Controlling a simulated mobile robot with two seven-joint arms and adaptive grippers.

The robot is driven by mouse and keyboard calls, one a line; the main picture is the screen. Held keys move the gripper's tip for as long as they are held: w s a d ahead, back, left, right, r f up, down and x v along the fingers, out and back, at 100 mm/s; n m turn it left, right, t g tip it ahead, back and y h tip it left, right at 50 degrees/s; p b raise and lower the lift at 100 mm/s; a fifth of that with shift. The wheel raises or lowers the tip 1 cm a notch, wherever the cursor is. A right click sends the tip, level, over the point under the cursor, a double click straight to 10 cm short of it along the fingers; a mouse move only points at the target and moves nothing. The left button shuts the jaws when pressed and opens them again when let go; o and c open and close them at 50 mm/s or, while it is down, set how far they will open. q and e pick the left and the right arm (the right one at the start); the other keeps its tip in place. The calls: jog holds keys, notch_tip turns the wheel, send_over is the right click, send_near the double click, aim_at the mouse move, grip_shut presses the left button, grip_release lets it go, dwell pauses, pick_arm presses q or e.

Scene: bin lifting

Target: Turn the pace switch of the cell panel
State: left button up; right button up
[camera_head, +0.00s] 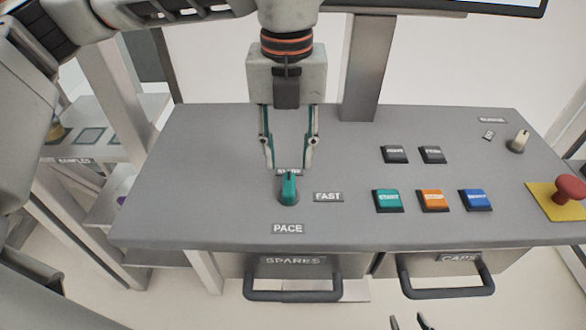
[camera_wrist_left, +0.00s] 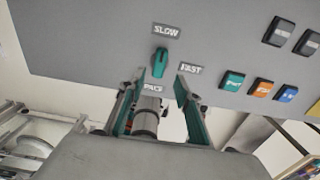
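The pace switch (camera_head: 288,189) is a teal knob on the grey cell panel (camera_head: 215,170). Its narrow end points up toward the SLOW label, which is partly hidden in the head view. In the left wrist view the switch (camera_wrist_left: 159,63) stands below the SLOW label (camera_wrist_left: 165,31) and left of the FAST label (camera_wrist_left: 190,68). My left gripper (camera_head: 289,167) is open, its fingertips apart and close to the knob. I cannot tell whether they touch it. My right gripper (camera_head: 411,322) shows only as two separated fingertips at the bottom edge of the head view.
Right of the FAST label are teal (camera_head: 388,198), orange (camera_head: 432,199) and blue (camera_head: 475,198) buttons, with two dark buttons behind. A red mushroom button (camera_head: 571,188) and a pale knob (camera_head: 520,141) are at the right. A post (camera_head: 368,70) rises behind. Drawer handles (camera_head: 292,294) project below the front edge.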

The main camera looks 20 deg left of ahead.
aim_at(288, 184)
pick_arm(q)
jog(key=shift+s+f+p, duration=0.1)
jog(key=shift+f+p, duration=0.35)
jog(key=shift+f, duration=3.4)
grip_shut()
